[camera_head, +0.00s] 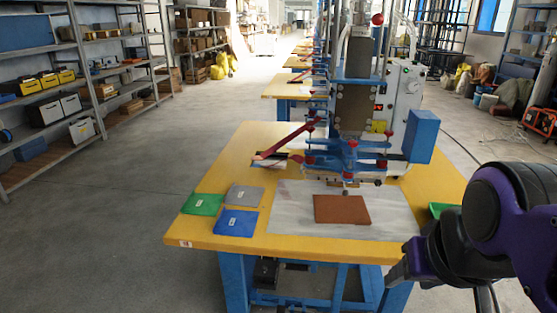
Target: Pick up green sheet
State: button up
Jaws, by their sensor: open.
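The green sheet (202,204) lies flat at the left edge of the yellow table (205,234), with a small white label on it. A grey sheet (244,195) and a blue sheet (236,222) lie close beside it on the right. My gripper (396,277) is open at the lower right, by the table's front right corner, far to the right of the green sheet. Its fingers are dark and hard to make out. Another green item (438,209) shows at the table's right side, partly hidden behind my arm.
A brown sheet (341,209) lies on a white sheet (295,218) mid-table. Behind it stands a welding machine (352,110) with blue and red parts. A red strip (283,142) lies at its left. The floor left of the table is clear up to the shelves (60,110).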

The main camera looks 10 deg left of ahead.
aim_at(202, 204)
jog(key=i+j+u, duration=0.1)
jog(key=j+u, duration=0.15)
jog(key=i+j+u, duration=0.1)
jog(key=j+u, duration=0.15)
jog(key=j, duration=0.15)
jog(key=i+j+u, duration=0.15)
jog(key=j+u, duration=0.15)
jog(key=i+j+u, duration=0.2)
jog(key=j+u, duration=0.25)
jog(key=i+j+u, duration=0.15)
jog(key=u, duration=0.25)
jog(key=i+j+u, duration=0.35)
jog(key=i+u, duration=0.35)
jog(key=i, duration=0.15)
jog(key=i+z, duration=0.4)
jog(key=i+j+z, duration=0.2)
jog(key=i+z, duration=0.4)
jog(key=z, duration=0.2)
jog(key=i+z, duration=0.25)
jog(key=z, duration=0.15)
jog(key=i+j+z, duration=0.1)
jog(key=z, duration=0.3)
jog(key=i+z, duration=0.2)
jog(key=z, duration=0.2)
jog(key=i+z, duration=0.15)
jog(key=z, duration=0.3)
jog(key=i+j+z, duration=0.15)
jog(key=z, duration=0.25)
